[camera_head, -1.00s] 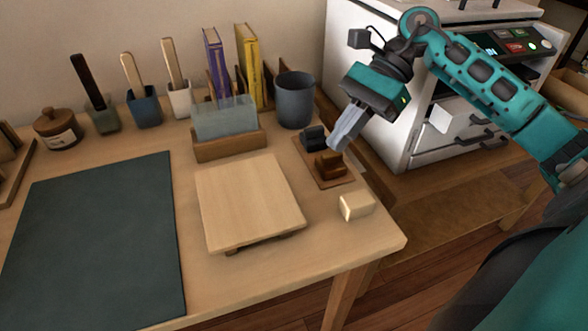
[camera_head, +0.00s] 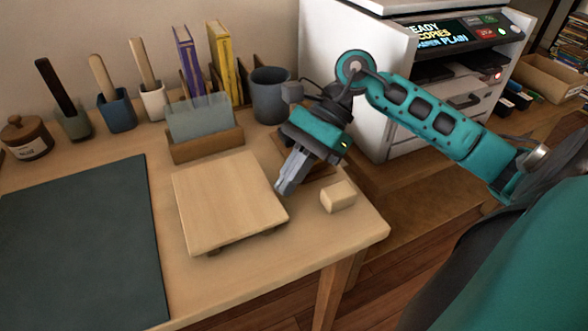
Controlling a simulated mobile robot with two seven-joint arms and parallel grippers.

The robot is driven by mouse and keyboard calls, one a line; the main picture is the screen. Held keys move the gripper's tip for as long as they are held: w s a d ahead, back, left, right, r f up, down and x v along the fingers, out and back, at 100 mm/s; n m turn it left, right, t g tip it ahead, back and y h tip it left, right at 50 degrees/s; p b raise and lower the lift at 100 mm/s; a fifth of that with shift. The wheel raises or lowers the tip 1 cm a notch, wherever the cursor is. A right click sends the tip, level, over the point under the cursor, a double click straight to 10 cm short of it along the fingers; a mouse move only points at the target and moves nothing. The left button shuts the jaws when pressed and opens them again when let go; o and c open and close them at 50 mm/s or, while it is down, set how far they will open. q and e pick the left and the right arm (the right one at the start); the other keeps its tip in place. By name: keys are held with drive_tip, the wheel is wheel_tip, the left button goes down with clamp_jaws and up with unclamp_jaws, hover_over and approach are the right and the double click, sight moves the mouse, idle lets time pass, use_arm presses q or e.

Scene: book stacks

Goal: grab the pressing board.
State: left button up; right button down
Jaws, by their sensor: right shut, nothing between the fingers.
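The pressing board looks to be the pale square wooden board (camera_head: 226,200), lying flat on low feet near the table's right end. My right gripper (camera_head: 284,189) points down just beside the board's right edge. Its fingers are together with nothing between them. I cannot tell whether the fingertips touch the board. My left gripper is not in the view.
A pale small block (camera_head: 338,197) sits right of the gripper. A wooden holder with a glassy panel (camera_head: 205,147) and a grey cup (camera_head: 270,95) stand behind the board. A dark mat (camera_head: 80,240) lies left. A white machine (camera_head: 340,50) stands behind right.

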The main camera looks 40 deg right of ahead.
drive_tip(key=shift+a, duration=0.1)
drive_tip(key=shift+a+b, duration=0.45)
drive_tip(key=shift+a, duration=0.45)
drive_tip(key=shift+s+a, duration=0.1)
drive_tip(key=shift+a, duration=0.25)
